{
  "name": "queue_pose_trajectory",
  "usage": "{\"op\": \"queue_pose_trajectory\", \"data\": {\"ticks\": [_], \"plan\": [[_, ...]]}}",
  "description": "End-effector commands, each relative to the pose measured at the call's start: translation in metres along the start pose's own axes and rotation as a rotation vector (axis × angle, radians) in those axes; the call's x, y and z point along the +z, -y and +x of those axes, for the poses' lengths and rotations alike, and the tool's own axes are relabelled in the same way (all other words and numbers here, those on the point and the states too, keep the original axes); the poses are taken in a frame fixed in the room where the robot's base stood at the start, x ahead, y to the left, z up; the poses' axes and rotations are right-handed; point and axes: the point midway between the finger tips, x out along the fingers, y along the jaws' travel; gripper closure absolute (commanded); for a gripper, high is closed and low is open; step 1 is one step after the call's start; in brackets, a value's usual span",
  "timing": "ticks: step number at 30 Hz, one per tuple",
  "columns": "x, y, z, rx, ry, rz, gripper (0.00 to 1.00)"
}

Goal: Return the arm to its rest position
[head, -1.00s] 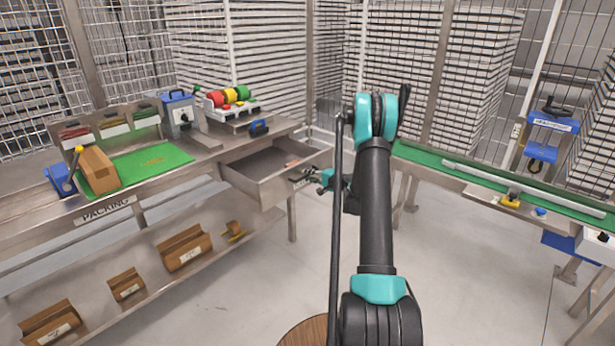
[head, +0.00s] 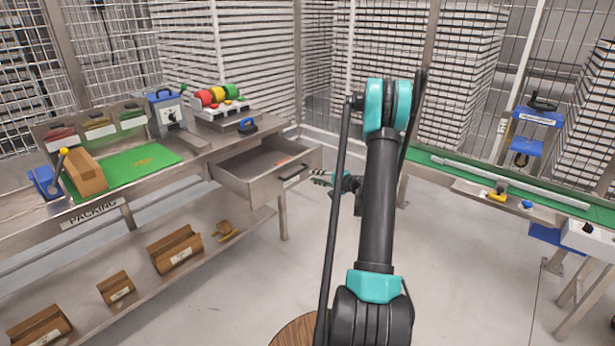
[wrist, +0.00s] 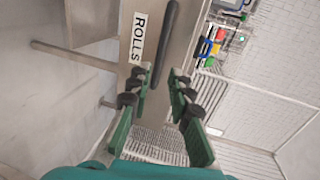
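My gripper (head: 322,178) is at the end of my raised black and teal arm, just right of the open drawer (head: 252,190) under the packing bench. In the wrist view my gripper (wrist: 162,80) has its two green-padded fingers spread apart with nothing between them. The drawer front, marked ROLLS (wrist: 137,38), shows ahead of the fingers with its dark bar handle (wrist: 166,35). In the head view the gripper looks a little apart from the drawer front. My forearm hides part of the area behind it.
The packing bench (head: 95,212) holds a green mat (head: 125,168), a cardboard box (head: 84,172) and a rack of coloured rolls (head: 218,98). Several cartons lie on its lower shelf. A green conveyor (head: 460,172) stands right. Wire fencing closes the back. Open floor lies between.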

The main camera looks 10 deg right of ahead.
Motion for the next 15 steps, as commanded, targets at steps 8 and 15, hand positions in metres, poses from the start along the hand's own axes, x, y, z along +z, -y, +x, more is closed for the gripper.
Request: {"op": "queue_pose_trajectory", "data": {"ticks": [8, 15], "plan": [[0.0000, 0.0001, -0.0146, 0.000, 0.000, 0.000, 0.80], [0.0005, 0.0004, -0.0143, 0.001, 0.000, -0.001, 0.80]]}}
